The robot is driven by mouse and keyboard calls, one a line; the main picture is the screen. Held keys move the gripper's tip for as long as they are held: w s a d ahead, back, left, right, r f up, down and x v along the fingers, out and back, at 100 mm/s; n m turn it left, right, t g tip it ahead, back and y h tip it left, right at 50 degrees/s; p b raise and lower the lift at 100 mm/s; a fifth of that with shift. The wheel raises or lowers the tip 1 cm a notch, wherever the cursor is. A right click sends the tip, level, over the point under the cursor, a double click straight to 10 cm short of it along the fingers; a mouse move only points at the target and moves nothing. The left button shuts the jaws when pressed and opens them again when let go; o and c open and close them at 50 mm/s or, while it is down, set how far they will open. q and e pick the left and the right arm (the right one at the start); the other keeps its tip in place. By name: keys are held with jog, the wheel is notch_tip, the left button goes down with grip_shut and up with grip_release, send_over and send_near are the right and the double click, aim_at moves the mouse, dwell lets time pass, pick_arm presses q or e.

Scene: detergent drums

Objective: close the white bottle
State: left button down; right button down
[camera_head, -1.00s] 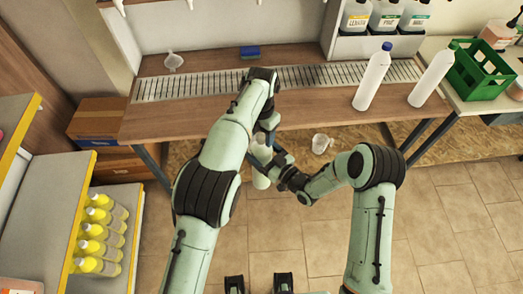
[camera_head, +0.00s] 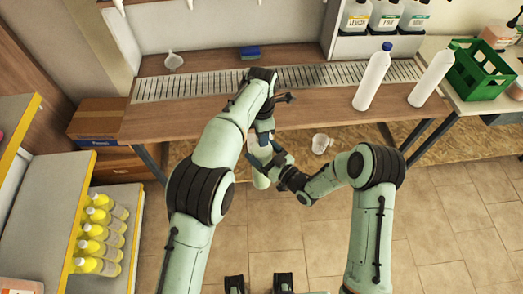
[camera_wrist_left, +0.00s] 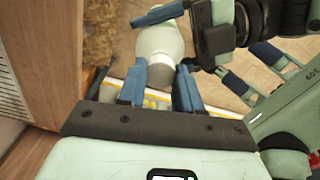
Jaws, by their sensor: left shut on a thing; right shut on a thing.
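The white bottle (camera_head: 260,182) is in the air in front of the table edge, partly hidden by my arms in the head view. In the left wrist view its pale body (camera_wrist_left: 160,40) narrows toward a neck and cap end (camera_wrist_left: 159,76) between my left fingers. My left gripper (camera_wrist_left: 160,88) is shut on that end; whether it holds only a cap cannot be told. In the head view my left gripper (camera_head: 263,134) is above the bottle. My right gripper (camera_head: 268,163) is shut on the bottle's body from the right, below the left gripper.
Two other white bottles, one blue-capped (camera_head: 372,78) and one green-capped (camera_head: 433,75), stand on the wooden table (camera_head: 320,107). A green crate (camera_head: 481,70) is at the right. A blue sponge (camera_head: 250,51) and funnel (camera_head: 173,61) lie at the back. A clear cup (camera_head: 321,144) is below the table edge.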

pick_arm(q)
jog(key=m, duration=0.4)
jog(key=shift+m, duration=0.4)
jog(key=m, duration=0.7)
jog(key=shift+w+a, duration=0.1)
jog(key=m, duration=0.4)
jog(key=shift+m, duration=0.4)
jog(key=m, duration=0.4)
jog(key=shift+m, duration=0.3)
jog(key=m, duration=2.2)
jog(key=c, duration=0.7)
grip_release()
jog(key=shift+f, duration=0.1)
